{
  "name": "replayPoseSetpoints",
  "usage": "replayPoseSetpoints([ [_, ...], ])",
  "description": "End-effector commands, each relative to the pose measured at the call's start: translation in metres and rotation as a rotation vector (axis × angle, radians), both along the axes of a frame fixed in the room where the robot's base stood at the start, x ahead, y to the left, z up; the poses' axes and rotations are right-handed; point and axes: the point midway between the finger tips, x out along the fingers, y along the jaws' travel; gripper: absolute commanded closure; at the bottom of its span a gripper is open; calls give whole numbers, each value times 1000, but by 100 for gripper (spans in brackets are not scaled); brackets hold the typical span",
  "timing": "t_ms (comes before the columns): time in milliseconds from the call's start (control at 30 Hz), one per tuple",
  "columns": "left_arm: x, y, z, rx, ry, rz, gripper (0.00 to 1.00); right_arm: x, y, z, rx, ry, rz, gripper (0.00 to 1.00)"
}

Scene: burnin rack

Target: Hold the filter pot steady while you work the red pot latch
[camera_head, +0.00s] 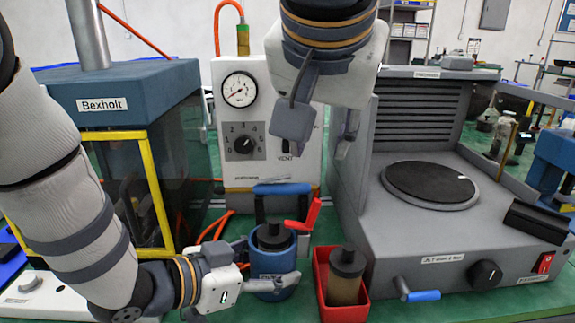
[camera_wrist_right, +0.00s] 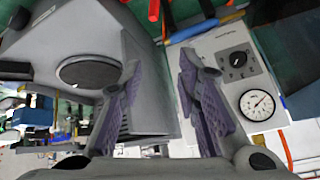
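The blue filter pot (camera_head: 284,262) stands at the lower middle of the head view, with a dark round piece in its top. The red pot latch (camera_head: 311,215) sticks up tilted at its upper right; a red piece, likely the latch, shows at the right wrist view's top edge (camera_wrist_right: 153,10). My left gripper (camera_head: 258,268) has one finger across the pot's front and the other towards its back, closed around it. My right gripper (camera_head: 320,130) is above and behind the latch, apart from it; its fingers are spread and empty in the right wrist view (camera_wrist_right: 165,95).
A red bin (camera_head: 344,312) holding a dark-capped cylinder (camera_head: 346,275) stands right of the pot. A grey hotplate unit (camera_head: 400,262) stands further right. A white gauge panel (camera_head: 246,165) stands behind, and a Bexholt cabinet (camera_head: 110,85) at left. Orange hoses run near the pot.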

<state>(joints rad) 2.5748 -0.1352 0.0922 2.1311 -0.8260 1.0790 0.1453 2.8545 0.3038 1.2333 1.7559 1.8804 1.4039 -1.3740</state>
Motion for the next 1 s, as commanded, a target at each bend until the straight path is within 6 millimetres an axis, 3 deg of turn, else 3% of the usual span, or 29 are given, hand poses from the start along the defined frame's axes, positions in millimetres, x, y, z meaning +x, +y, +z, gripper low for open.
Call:
replayPoseSetpoints([
  [100, -1, 1, -3, 5, 6, 1, 81, 24, -4, -1, 165, 151, -357, 70],
  [200, -1, 1, -3, 6, 6, 2, 81, 34, -6, -3, 278, 278, -629, 70],
  [400, -1, 1, -3, 6, 7, 2, 81, 39, -4, -5, 407, 459, -978, 70],
  [633, -1, 1, -3, 6, 7, 2, 81, 39, -4, -16, 436, 512, -1075, 70],
  [1000, -1, 1, -4, 6, 8, 1, 81, 38, -4, -103, 436, 511, -1070, 70],
])
